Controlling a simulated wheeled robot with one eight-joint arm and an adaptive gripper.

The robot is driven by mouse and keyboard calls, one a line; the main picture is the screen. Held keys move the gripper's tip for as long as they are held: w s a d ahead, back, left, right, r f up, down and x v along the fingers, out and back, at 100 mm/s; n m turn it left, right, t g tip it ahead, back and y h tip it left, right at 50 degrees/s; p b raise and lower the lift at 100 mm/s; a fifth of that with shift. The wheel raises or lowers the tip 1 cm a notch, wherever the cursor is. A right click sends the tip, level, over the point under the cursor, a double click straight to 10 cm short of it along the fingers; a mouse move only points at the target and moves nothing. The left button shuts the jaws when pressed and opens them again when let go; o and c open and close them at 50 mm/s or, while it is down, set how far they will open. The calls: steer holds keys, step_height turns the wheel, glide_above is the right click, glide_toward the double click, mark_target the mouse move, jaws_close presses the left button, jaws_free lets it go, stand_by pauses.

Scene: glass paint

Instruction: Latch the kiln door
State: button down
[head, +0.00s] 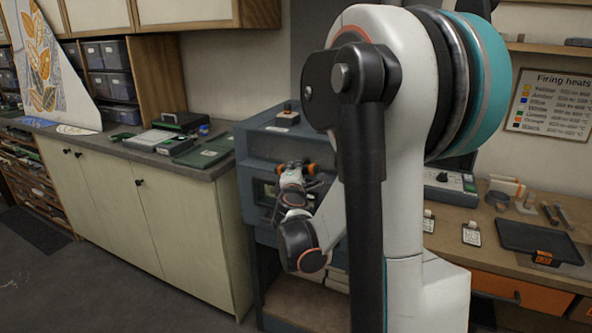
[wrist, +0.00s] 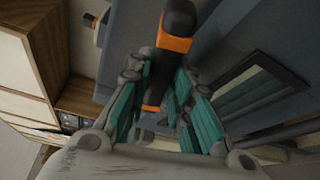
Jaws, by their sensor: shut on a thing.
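The blue-grey kiln (head: 252,158) stands in the middle of the head view, with its door on the front looking closed or nearly so; my arm hides much of it. A black handle with orange bands (wrist: 174,44) runs between my gripper's teal finger pads in the wrist view. An orange part of it shows at the kiln front in the head view (head: 310,169). My gripper (wrist: 162,88) is shut on this handle. The door's window (wrist: 258,90) lies to the right in the wrist view. Whether the latch is engaged cannot be told.
A counter with pale cupboards (head: 180,215) stands left of the kiln, holding dark green trays (head: 203,156). A workbench (head: 480,238) with a black tray (head: 538,240) and small tools is at the right. The floor (head: 60,285) at front left is clear.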

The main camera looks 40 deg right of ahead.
steer(key=shift+w+a+r+n+g+p, duration=0.15)
steer(key=shift+n+g+p, duration=1.3)
steer(key=shift+n, duration=1.3)
steer(key=shift+w+r+n+g+p, duration=0.1)
steer(key=shift+n+g+p, duration=0.8)
steer(key=shift+n+g, duration=1.4)
steer(key=shift+n+t, duration=0.35)
steer(key=shift+n, duration=0.2)
steer(key=c, duration=1.4)
jaws_free()
steer(key=shift+c, duration=0.2)
